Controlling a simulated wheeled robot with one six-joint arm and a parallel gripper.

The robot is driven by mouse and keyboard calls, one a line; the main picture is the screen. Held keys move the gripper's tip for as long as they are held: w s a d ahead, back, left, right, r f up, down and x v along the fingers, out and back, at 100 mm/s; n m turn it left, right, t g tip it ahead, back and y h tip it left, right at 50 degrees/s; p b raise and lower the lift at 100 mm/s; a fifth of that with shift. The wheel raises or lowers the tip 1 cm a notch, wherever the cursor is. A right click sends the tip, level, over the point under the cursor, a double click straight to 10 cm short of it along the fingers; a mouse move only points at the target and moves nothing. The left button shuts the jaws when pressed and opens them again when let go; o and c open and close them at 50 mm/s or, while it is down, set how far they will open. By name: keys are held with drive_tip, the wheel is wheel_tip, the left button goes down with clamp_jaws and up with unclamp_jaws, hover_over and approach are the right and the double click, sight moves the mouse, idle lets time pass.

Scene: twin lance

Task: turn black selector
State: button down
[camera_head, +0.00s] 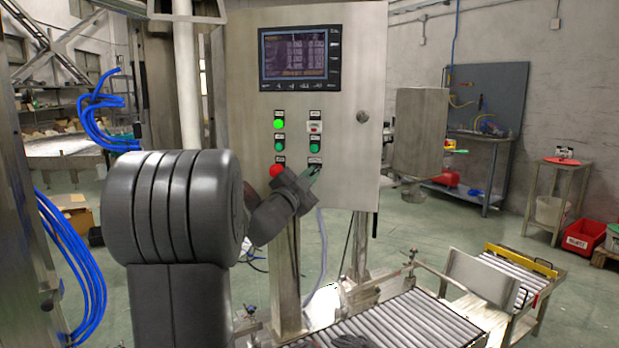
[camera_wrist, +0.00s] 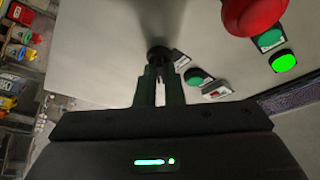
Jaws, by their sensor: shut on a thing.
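The black selector (camera_wrist: 158,54) is a small dark knob on the steel control panel. In the wrist view it sits at the tips of my gripper (camera_wrist: 160,82), whose two fingers are closed around it. In the head view my gripper (camera_head: 311,174) reaches the lower right of the button group, and its fingers hide most of the selector. The selector's label (camera_head: 315,161) shows just above. I cannot tell which way the selector points.
A red button (camera_head: 276,171) is close left of my gripper. Green buttons (camera_head: 279,124) and a screen (camera_head: 300,58) are above. A roller conveyor (camera_head: 400,325) runs below the control box (camera_head: 350,160).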

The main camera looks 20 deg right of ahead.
drive_tip(key=c, duration=1.5)
unclamp_jaws()
drive_tip(key=shift+c, duration=0.2)
drive_tip(key=v, duration=1.3)
drive_tip(key=shift+s+a+f, duration=0.2)
drive_tip(key=shift+a, duration=0.1)
drive_tip(key=x, duration=1.4)
drive_tip(key=shift+s, duration=0.1)
drive_tip(key=shift+a, duration=0.15)
